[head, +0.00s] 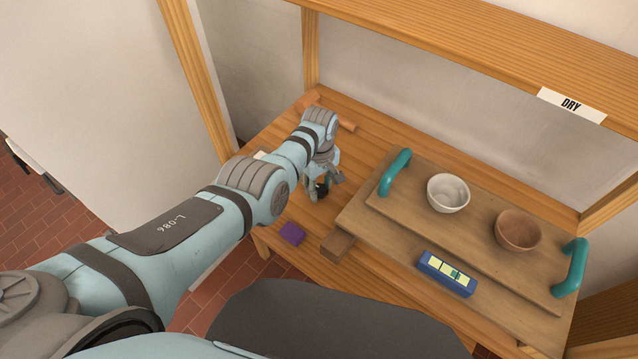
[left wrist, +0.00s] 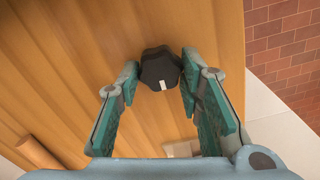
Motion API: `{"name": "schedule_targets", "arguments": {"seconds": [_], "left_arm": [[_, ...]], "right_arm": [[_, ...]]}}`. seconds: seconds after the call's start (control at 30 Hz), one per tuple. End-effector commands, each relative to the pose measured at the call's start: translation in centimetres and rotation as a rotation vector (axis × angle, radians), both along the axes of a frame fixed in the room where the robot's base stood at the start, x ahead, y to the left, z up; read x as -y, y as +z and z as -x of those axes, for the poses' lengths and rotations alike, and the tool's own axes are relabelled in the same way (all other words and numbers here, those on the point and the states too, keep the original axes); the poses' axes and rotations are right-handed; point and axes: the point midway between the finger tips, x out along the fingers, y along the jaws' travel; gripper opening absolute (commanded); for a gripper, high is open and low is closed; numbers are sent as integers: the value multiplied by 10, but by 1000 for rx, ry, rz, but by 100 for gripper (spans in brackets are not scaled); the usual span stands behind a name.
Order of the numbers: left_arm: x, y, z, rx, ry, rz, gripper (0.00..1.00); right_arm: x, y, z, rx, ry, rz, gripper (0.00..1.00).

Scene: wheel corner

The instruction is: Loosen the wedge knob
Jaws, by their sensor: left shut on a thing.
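The wedge knob (left wrist: 160,62) is a black lobed knob with a short white mark on its lower edge. It sits between the fingertips of my left gripper (left wrist: 160,72) in the left wrist view, over the wooden bench top. In the head view my left gripper (head: 322,184) points down at the bench, left of the board, and a dark piece of the knob (head: 321,191) shows at its fingertips. The gripper is shut on the knob. The wedge itself cannot be made out. My right gripper is not in view.
A wooden board (head: 375,222) with teal handles (head: 394,172) holds a white bowl (head: 448,193), a brown bowl (head: 517,230) and a blue level-like block (head: 446,273). A purple block (head: 292,233) lies near the bench's front edge.

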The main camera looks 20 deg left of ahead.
Motion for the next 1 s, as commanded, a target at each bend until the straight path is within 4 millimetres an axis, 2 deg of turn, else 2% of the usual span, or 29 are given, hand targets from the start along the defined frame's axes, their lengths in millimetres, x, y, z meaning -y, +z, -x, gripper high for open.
{"name": "schedule_targets", "arguments": {"seconds": [0.3, 0.77, 0.8, 0.9, 1.0], "left_arm": [[0, -1, 1, -1, 105, 0, 6], [0, -1, 1, -3, 120, 1, 6], [0, -1, 1, -3, 119, 1, 36], [0, -1, 1, -3, 119, 1, 52], [0, -1, 1, -1, 119, 0, 54]], "right_arm": [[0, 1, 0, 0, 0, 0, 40], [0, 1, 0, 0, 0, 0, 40], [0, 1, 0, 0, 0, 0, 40], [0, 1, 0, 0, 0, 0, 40], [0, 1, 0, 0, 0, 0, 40]]}}
